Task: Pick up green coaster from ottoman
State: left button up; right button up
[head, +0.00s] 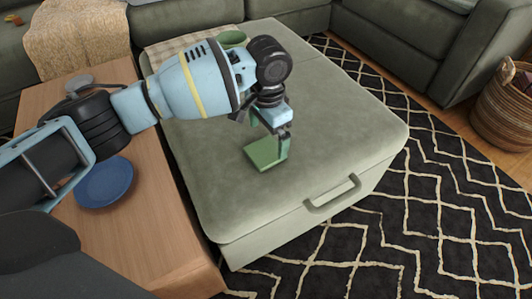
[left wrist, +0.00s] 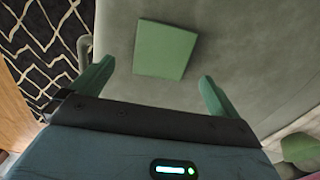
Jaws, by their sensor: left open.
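The green coaster (head: 264,154) is a flat square lying on the grey-green ottoman (head: 345,125), near its front left part. It also shows in the left wrist view (left wrist: 164,49), ahead of the fingertips and between their lines. My left gripper (head: 276,138) is above the coaster, pointing down, and one finger overlaps its right edge in the head view. In the left wrist view the two green-tipped fingers (left wrist: 156,80) are spread wide with nothing between them. I cannot tell the exact gap between fingertips and coaster. My right gripper is not in view.
A wooden table (head: 150,240) with a blue plate (head: 104,182) stands left of the ottoman. A green bowl-like item (head: 232,39) and checkered cloth (head: 170,48) are at the ottoman's back. A wicker basket (head: 503,112) stands right. The ottoman's right side is clear.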

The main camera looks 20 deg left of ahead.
aim_at(265, 151)
pick_arm(q)
jog(key=shift+s+a+f+b, duration=0.15)
jog(key=shift+f+b, duration=0.7)
jog(key=shift+f, duration=0.45)
jog(key=shift+w+a+f+b, duration=0.1)
jog(key=shift+f+b, duration=0.7)
jog(key=shift+f, duration=0.45)
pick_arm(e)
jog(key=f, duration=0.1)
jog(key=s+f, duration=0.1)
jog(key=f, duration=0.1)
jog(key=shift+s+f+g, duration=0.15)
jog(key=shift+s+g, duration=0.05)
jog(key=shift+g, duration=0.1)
pick_arm(q)
jog(key=shift+s+r, duration=0.1)
jog(key=shift+c, duration=0.4)
jog(key=c, duration=0.9)
jog(key=shift+c, duration=0.2)
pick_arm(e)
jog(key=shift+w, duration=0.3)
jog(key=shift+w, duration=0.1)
